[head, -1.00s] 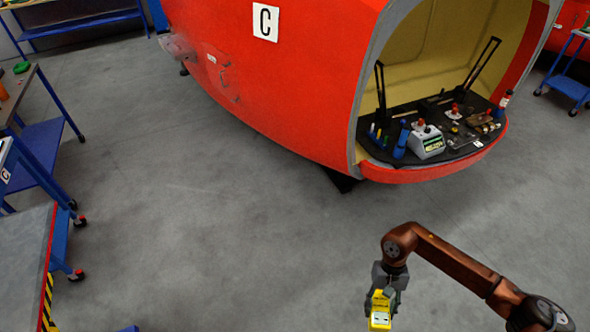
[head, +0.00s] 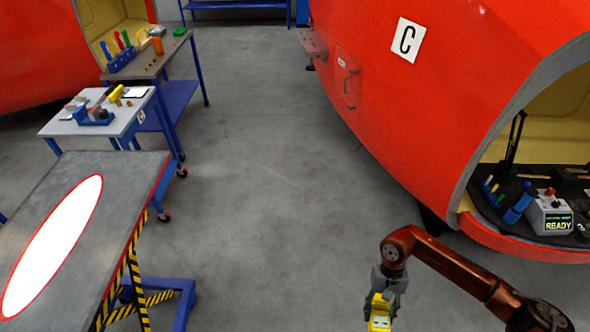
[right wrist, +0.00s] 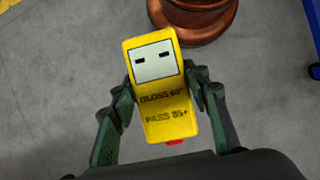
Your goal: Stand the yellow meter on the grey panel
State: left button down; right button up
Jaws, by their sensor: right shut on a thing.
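The yellow meter (head: 379,316) is held by my right gripper (head: 384,292) over the floor, low in the head view. In the right wrist view the meter (right wrist: 165,105) sits between the two fingers, which press on its sides. Its face has a pale screen and the print "GLOSS 60°" and "PASS 85+". The grey panel (head: 120,195) lies at the lower left of the head view, with a white, red-edged oval on its top. The meter is well to the right of the panel, apart from it. My left gripper is out of view.
Black-and-yellow striped legs (head: 138,285) stand under the panel. Behind it are a small white-topped table (head: 70,128) and a blue-legged bench (head: 150,65) with tools. The red nosecone (head: 440,100) fills the right. Grey floor lies clear between.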

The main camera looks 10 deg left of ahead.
aim_at(57, 297)
jog(key=u, duration=1.75)
